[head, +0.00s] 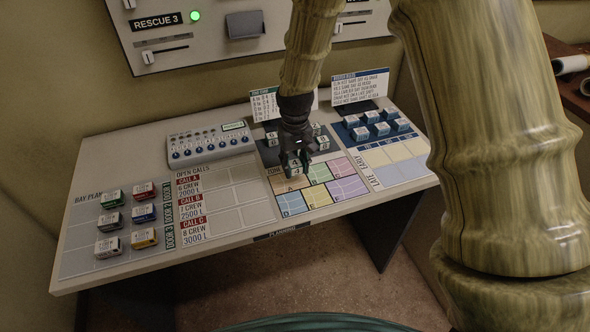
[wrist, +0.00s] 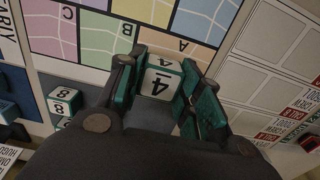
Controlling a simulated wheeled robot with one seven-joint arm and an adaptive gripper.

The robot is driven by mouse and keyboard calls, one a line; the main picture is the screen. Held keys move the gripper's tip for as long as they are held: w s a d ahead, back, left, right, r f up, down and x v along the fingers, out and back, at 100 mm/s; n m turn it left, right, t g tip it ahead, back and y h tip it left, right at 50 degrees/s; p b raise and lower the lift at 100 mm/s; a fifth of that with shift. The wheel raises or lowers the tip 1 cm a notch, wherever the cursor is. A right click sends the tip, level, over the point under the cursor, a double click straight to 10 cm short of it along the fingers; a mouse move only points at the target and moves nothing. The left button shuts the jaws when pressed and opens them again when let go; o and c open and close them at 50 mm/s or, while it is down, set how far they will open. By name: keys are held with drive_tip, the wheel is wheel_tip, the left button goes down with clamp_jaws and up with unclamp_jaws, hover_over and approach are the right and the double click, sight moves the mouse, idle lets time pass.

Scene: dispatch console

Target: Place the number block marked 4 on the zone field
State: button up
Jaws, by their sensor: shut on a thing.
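The number block marked 4 (wrist: 162,80) is a white block with green edges, upright between the two fingers of my gripper (wrist: 160,88) in the wrist view. My gripper (head: 298,166) is shut on it. In the head view it is over the border between the dark number tray (head: 268,152) and the zone field (head: 318,173). The zone field is a map of coloured cells with letters. In the wrist view its orange cell A (wrist: 185,50) lies just beyond the block. The fingers hide the block's sides, and its height above the surface is unclear.
Other number blocks, one marked 8 (wrist: 63,98), stand on the dark tray beside my gripper. Blue blocks (head: 381,129) stand to the right. A grey device with knobs (head: 210,145) and the open calls board (head: 230,205) lie left. Small vehicle blocks (head: 110,220) are far left.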

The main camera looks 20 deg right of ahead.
sight(295, 172)
drive_tip(key=shift+w+f+p, duration=0.15)
drive_tip(key=shift+f+p, duration=0.5)
drive_tip(key=shift+f, duration=1.1)
drive_tip(key=shift+f, duration=0.15)
drive_tip(key=o, duration=0.9)
drive_tip(key=shift+r+b, duration=1.15)
drive_tip(key=shift+r, duration=5)
